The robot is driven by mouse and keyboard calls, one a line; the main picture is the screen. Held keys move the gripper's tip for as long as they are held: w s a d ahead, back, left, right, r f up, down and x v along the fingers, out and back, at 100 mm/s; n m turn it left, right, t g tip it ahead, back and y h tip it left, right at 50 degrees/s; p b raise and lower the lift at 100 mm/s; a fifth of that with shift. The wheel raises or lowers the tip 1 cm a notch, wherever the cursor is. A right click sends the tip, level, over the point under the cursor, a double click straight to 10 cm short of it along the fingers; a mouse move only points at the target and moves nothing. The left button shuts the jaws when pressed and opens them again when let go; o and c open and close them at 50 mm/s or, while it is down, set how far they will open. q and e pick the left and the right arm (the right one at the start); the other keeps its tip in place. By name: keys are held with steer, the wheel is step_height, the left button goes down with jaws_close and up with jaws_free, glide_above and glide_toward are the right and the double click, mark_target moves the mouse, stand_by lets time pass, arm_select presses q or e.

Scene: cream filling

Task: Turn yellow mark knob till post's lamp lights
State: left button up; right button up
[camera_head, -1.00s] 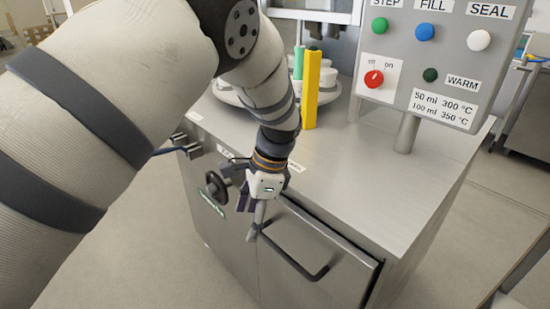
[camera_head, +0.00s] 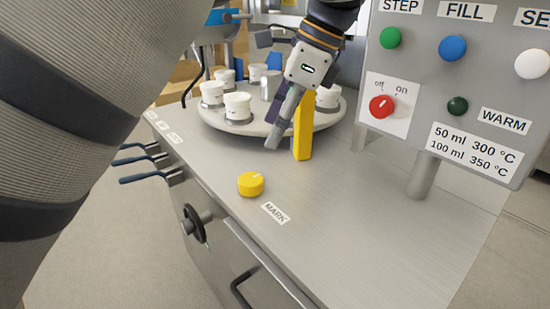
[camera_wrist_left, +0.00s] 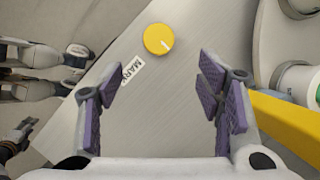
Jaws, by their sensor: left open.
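The yellow mark knob (camera_head: 251,184) sits on the steel worktop beside the MARK label (camera_head: 275,212), a pale line on its top. The knob also shows in the left wrist view (camera_wrist_left: 158,39), beyond my fingers. My left gripper (camera_head: 276,130) is open and empty, above the worktop, apart from the knob and up and right of it in the head view. The yellow post (camera_head: 303,140) stands behind the gripper, which hides its top, so its lamp cannot be seen. The post shows at the right in the wrist view (camera_wrist_left: 285,126).
A round turntable (camera_head: 215,123) with several white cups stands behind. A control panel (camera_head: 420,75) with coloured buttons and a red switch (camera_head: 381,106) stands at right. A black handwheel (camera_head: 194,226) and blue levers (camera_head: 150,165) stick out in front. The worktop right of the knob is clear.

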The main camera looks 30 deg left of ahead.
mark_target(252, 179)
arm_select(q)
steer(key=x, duration=1.2)
steer(key=shift+s+p, duration=0.15)
steer(key=shift+p, duration=0.15)
steer(key=c, duration=1.1)
